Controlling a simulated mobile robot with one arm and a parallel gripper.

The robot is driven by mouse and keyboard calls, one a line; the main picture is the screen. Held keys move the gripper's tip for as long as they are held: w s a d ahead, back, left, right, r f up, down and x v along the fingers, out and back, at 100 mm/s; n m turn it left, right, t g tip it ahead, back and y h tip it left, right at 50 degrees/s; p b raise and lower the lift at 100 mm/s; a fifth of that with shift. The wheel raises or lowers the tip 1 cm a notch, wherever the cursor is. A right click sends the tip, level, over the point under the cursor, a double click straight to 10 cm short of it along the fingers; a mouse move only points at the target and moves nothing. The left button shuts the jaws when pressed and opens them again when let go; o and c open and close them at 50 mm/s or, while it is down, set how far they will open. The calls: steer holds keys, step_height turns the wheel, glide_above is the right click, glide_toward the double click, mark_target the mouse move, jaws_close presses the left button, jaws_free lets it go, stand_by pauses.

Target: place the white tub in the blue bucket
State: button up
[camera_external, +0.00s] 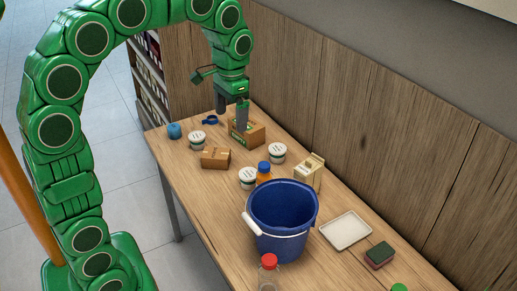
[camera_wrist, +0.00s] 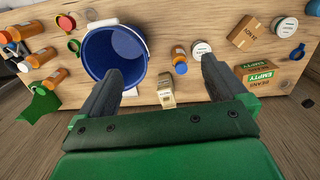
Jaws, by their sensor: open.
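Three white tubs with green bands and pale lids stand on the wooden table in the external view: one far left (camera_external: 197,141), one near the middle (camera_external: 277,153), and one beside the orange bottle (camera_external: 248,179). Two tubs show in the wrist view, one near the orange bottle (camera_wrist: 201,48) and one at upper right (camera_wrist: 286,27). The blue bucket (camera_external: 282,228) stands upright, its white handle hanging at the side; it also shows in the wrist view (camera_wrist: 115,52). My gripper (camera_external: 232,110) is open and empty, near the green-labelled box, away from the tubs and bucket.
The green-labelled box (camera_external: 251,133) is partly hidden by a finger. A small brown box (camera_external: 215,158), an orange bottle (camera_external: 264,174), a carton (camera_external: 309,173), a white tray (camera_external: 346,231), a sponge (camera_external: 379,256) and a red-capped bottle (camera_external: 268,274) share the table. A wooden wall runs behind.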

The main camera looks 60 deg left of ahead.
steer(key=w+a+f, duration=0.3)
steer(key=w+a, duration=0.8)
steer(key=a, duration=0.1)
steer(key=n, duration=0.1)
glide_above(248, 173)
steer(key=shift+t, duration=0.3)
steer(key=f, duration=2.9)
steer(key=shift+s+a+f, duration=0.1)
steer(key=shift+s+f, duration=0.1)
steer(key=shift+f, duration=0.05)
steer(key=shift+w+f, duration=0.2)
steer(key=shift+f, duration=2.5)
steer(key=c, duration=1.1)
steer(key=shift+r, duration=0.3)
steer(key=r, duration=0.3)
steer(key=shift+s+d, duration=0.15)
steer(key=shift+d, duration=0.1)
steer(key=shift+s+d+r, duration=0.9)
steer(key=shift+s+r, duration=0.65)
steer(key=shift+s, duration=0.55)
steer(key=shift+s+d+r, duration=0.85)
steer(key=shift+s+r, duration=0.75)
steer(key=shift+s, duration=0.5)
steer(key=shift+s+d+r, duration=0.9)
steer(key=shift+s+r, duration=0.65)
steer(key=shift+s, duration=0.55)
